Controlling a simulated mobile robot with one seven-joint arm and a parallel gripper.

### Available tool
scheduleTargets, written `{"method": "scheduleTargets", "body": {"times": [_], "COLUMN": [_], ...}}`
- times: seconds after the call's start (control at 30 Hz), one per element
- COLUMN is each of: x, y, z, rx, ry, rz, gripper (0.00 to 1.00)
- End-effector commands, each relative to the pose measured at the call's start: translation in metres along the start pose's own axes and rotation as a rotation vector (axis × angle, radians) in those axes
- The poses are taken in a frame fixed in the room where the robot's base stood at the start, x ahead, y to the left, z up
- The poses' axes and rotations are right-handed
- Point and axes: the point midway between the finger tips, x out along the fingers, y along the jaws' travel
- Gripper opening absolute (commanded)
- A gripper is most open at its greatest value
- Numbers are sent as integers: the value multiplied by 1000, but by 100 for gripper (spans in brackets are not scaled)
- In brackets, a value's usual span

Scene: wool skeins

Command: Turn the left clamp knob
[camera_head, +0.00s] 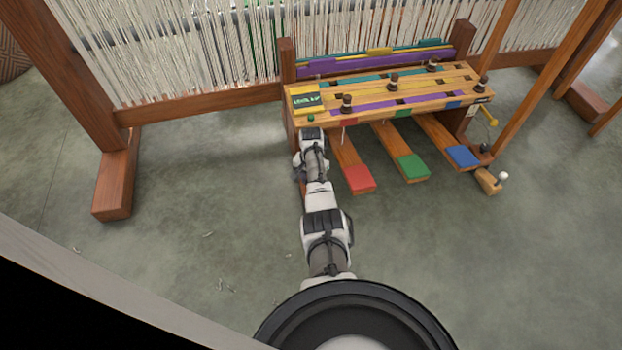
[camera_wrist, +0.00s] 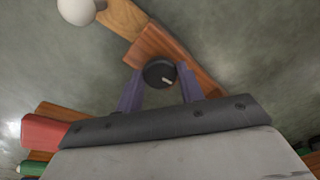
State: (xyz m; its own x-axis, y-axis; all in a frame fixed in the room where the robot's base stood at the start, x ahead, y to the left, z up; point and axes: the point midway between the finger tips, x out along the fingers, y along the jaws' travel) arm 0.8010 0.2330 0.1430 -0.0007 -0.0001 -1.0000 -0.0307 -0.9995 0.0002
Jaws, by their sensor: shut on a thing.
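The left clamp knob (camera_wrist: 158,73) is a round black knob with a short white mark on its face, set against a wooden piece (camera_wrist: 188,62) in the wrist view. My gripper (camera_wrist: 160,80) has one purple finger on each side of the knob and is shut on it. The white mark points to the lower right of the knob's centre. In the head view, my arm reaches to the front left corner of the wooden treadle frame (camera_head: 418,92). There my fingers and the knob are hidden.
A wooden lever (camera_wrist: 122,18) with a white ball (camera_wrist: 76,11) stands beyond the knob. The red (camera_head: 359,179), green (camera_head: 412,167) and blue (camera_head: 462,156) treadles lie right of my arm.

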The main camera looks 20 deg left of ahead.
Motion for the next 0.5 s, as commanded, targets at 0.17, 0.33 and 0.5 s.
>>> {"method": "scheduleTargets", "body": {"times": [0.17,0.33,0.5], "x": [-1,-1,-1], "y": [-1,-1,-1], "z": [-1,-1,-2], "rx": [92,147,173], "ry": [5,5,5], "rz": [-2,-3,-3], "gripper": [15,15,15]}}
